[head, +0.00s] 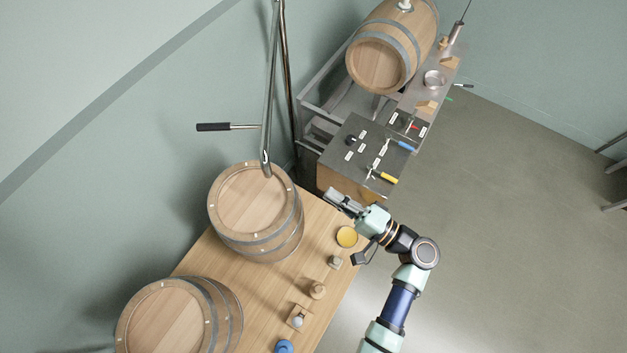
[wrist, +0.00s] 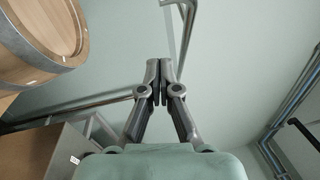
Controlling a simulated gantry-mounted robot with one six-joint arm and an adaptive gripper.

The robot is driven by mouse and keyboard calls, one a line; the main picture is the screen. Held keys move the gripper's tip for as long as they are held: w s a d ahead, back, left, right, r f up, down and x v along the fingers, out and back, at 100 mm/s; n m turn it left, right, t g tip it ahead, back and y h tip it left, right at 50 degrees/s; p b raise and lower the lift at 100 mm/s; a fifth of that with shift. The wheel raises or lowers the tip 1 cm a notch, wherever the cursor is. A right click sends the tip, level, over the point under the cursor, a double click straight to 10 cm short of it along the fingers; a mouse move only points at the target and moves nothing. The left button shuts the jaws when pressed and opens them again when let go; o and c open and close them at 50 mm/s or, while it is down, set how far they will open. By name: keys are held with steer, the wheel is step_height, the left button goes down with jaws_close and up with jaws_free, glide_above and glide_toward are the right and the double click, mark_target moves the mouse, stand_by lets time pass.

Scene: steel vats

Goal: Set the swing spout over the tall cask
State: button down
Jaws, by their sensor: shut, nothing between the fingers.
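The swing spout (head: 268,100) is a bent steel pipe with a black-gripped side handle (head: 213,127). Its lower end appears over the back rim of the middle upright cask (head: 250,200), which stands on the wooden table. A second upright cask (head: 165,320) stands at the lower left. I cannot tell which is the tall one. My gripper (head: 331,194) is shut and empty, right of the middle cask and apart from spout and handle. In the wrist view my gripper (wrist: 161,80) has its fingertips together below a bent steel pipe (wrist: 184,25). A cask (wrist: 45,35) shows at upper left.
A control panel (head: 350,160) with coloured levers stands just beyond my gripper. Behind it a lying cask (head: 380,65) rests on a rack. The wooden table (head: 330,225) bears a yellow-topped round thing (head: 347,237) and several small items along its right side. Open floor (head: 500,200) lies right.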

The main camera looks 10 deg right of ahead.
steer(key=w+a+r+p, duration=0.2)
steer(key=w+a+p, duration=0.2)
steer(key=a, duration=0.6)
steer(key=shift+w, duration=1.05)
steer(key=shift+a, duration=0.1)
